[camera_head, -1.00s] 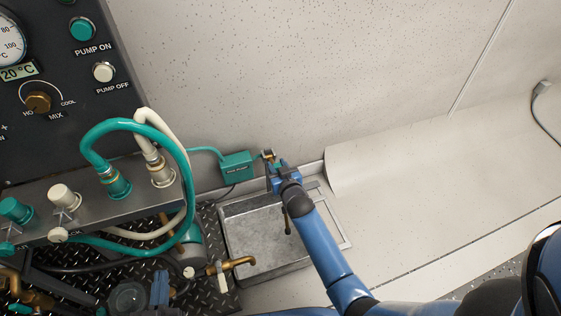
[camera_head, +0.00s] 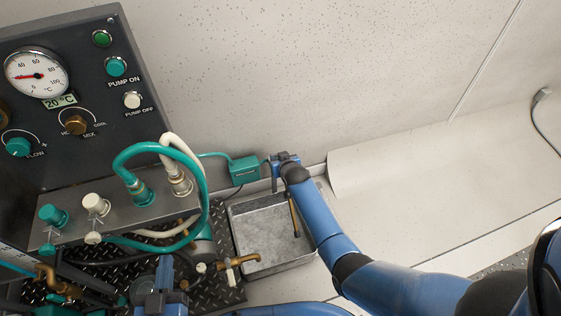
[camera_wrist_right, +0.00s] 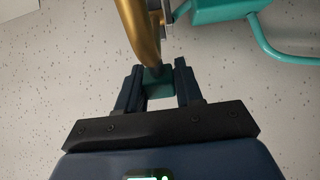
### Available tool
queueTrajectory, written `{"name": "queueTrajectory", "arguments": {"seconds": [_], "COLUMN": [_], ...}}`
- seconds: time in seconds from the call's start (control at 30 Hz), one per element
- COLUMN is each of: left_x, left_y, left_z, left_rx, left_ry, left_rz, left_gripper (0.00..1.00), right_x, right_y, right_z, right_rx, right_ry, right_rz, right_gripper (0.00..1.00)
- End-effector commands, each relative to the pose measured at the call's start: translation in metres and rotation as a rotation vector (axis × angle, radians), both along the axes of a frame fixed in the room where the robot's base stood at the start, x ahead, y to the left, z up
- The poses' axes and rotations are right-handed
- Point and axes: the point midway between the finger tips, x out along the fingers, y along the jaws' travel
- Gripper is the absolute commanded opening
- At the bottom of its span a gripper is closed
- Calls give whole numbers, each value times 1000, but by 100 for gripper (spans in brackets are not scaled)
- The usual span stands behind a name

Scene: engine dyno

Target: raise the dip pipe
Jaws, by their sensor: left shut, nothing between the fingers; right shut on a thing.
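The brass dip pipe (camera_head: 293,216) hangs down beside my right forearm, over the metal tray. In the right wrist view the brass pipe (camera_wrist_right: 139,35) curves down to a teal piece (camera_wrist_right: 158,84) between the fingers. My right gripper (camera_head: 284,158) is shut on the dip pipe at this teal part, near the wall. It also shows in the right wrist view (camera_wrist_right: 158,82). The arm hides part of the pipe. My left gripper (camera_head: 165,285) is shut and empty at the bottom left, below the hose panel.
A teal box (camera_head: 243,171) is on the wall left of my right gripper. The metal tray (camera_head: 236,237) stands below, with a brass tap (camera_head: 240,261) at its left edge. The dark control panel (camera_head: 60,100) and teal hose (camera_head: 203,195) fill the left.

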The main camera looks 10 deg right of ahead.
Motion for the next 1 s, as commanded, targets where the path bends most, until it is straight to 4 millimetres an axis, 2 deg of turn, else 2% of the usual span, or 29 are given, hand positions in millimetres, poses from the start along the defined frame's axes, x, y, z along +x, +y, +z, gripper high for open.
{"name": "queueTrajectory", "arguments": {"seconds": [0.03,0.53,0.57,0.67,0.7,1.0], "left_x": [0,0,0,0,0,0], "left_y": [0,0,0,0,0,0], "left_z": [0,0,0,0,0,1], "left_rx": [0,0,0,0,0,0], "left_ry": [0,0,0,0,0,0], "left_rz": [0,0,0,0,0,0], "left_gripper": [0,0,0,0,0,0], "right_x": [5,7,7,6,6,3], "right_y": [0,0,0,0,0,0], "right_z": [6,8,8,7,6,5], "right_rx": [2,3,3,2,2,1], "right_ry": [-14,-17,-17,-15,-13,-7], "right_rz": [-2,-1,-1,-1,-1,0], "right_gripper": [0,0,38,54,56,56]}}
